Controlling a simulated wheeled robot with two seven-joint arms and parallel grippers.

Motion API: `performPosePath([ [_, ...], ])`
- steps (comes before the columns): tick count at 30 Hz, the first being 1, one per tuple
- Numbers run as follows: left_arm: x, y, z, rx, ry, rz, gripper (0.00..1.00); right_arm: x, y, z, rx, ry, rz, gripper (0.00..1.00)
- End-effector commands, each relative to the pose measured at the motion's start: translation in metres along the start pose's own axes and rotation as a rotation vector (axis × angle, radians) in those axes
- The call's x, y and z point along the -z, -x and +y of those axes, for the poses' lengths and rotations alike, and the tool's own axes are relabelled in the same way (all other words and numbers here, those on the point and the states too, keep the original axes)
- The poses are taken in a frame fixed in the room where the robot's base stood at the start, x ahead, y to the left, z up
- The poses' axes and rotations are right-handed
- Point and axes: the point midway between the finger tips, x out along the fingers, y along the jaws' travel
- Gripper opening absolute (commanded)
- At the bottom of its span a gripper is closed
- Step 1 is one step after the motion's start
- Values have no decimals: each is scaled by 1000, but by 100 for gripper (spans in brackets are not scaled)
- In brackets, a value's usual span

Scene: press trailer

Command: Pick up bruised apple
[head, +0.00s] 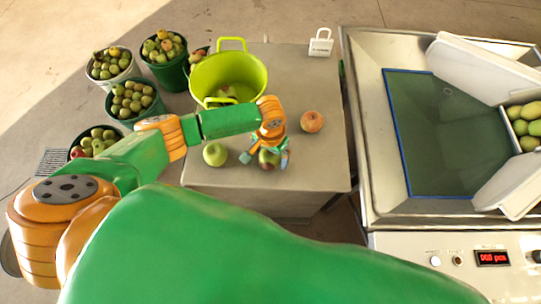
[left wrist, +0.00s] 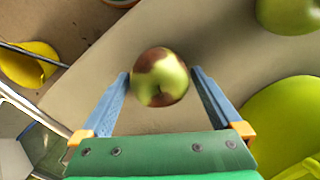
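A green apple with a dark brown-red patch (left wrist: 160,77) lies on the grey table, between the fingertips of my left gripper (left wrist: 160,72). The two blue fingers stand apart, one on each side of it, with hardly any gap showing; I cannot tell whether they touch it. In the head view my left gripper (head: 265,159) is low over the table's front part, and the apple (head: 269,158) is partly hidden by it. A green apple (head: 215,154) lies to the left and a reddish apple (head: 312,121) to the right. My right gripper is not in view.
A lime-green bucket (head: 258,77) stands on the table (head: 320,165) behind my left gripper. A small white tag (head: 321,42) stands at the back. Buckets of fruit (head: 133,103) are at the left. A metal basin (head: 365,150) is to the right.

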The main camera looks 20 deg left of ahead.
Motion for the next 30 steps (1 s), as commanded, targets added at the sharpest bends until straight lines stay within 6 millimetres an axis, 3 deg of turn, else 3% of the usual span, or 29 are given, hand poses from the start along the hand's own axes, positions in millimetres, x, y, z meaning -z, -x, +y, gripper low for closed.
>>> performPosePath([
  [1, 0, 0, 0, 0, 0, 0, 84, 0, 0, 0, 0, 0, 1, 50],
  [8, 0, 0, 0, 0, 0, 0, 22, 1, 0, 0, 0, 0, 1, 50],
  [9, 0, 1, 0, 0, 0, 0, 19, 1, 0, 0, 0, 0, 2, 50],
  [17, 0, 5, 0, -1, 0, 1, 19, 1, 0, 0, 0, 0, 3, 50],
  [21, 2, 28, 0, -3, 0, 6, 19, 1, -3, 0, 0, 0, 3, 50],
  [28, -50, 94, 0, -1, -2, 3, 19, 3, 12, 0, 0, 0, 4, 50],
  [30, -72, 101, 0, 1, -1, -1, 19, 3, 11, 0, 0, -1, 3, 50],
])
